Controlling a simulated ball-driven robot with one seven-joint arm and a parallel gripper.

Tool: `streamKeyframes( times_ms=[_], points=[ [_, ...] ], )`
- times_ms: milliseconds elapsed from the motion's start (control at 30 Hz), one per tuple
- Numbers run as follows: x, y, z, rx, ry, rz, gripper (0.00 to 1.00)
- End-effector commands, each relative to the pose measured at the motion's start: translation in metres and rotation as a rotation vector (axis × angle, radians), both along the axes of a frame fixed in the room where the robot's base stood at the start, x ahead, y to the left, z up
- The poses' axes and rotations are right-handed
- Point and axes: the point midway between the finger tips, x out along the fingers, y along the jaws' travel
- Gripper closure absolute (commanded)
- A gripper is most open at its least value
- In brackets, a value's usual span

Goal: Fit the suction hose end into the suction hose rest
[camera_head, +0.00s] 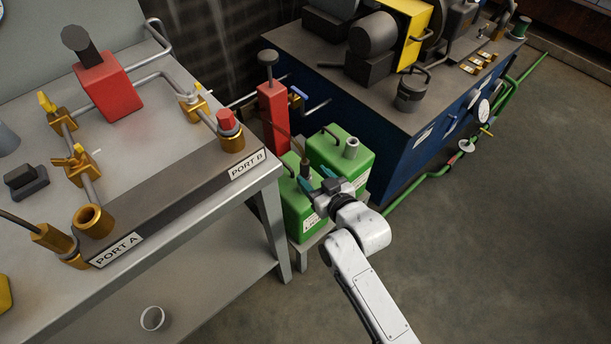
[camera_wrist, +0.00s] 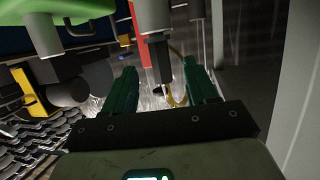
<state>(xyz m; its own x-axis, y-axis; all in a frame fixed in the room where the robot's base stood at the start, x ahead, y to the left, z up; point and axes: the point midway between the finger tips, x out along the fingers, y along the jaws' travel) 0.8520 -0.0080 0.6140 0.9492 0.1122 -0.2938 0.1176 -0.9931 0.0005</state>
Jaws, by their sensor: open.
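The dark suction hose end (camera_head: 305,168) stands at the top of the left green can (camera_head: 290,209), with a thin brown hose running up toward the red pump. In the wrist view, a dark upright piece (camera_wrist: 160,58) that looks like this hose end shows between my fingers, beside a yellowish hose loop. My gripper (camera_head: 317,177) is open, its teal fingers close to the hose end. The fingers also show apart in the wrist view (camera_wrist: 160,82); contact cannot be told. I cannot tell for certain which part is the suction hose rest.
A right green can (camera_head: 338,160) with a grey neck stands beside the left one. The red pump (camera_head: 273,115) rises behind them. The grey bench (camera_head: 205,240) with ports is at left, the blue power unit (camera_head: 395,150) at back right. The floor at right is clear.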

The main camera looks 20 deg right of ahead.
Motion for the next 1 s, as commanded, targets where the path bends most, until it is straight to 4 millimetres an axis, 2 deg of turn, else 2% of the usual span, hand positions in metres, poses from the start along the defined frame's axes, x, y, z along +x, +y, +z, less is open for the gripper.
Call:
streamKeyframes(
  times_ms=[100,267,600,900,1000],
  points=[
    [0.013,0.002,-0.005,0.0,0.001,0.001,0.43],
    [0.022,0.003,-0.007,-0.001,0.001,0.0,0.43],
    [0.063,0.008,-0.021,0.0,0.002,0.001,0.43],
    [0.067,0.009,-0.021,0.0,0.002,0.0,0.43],
    [0.067,0.009,-0.021,0.0,0.002,0.0,0.52]
  ],
)
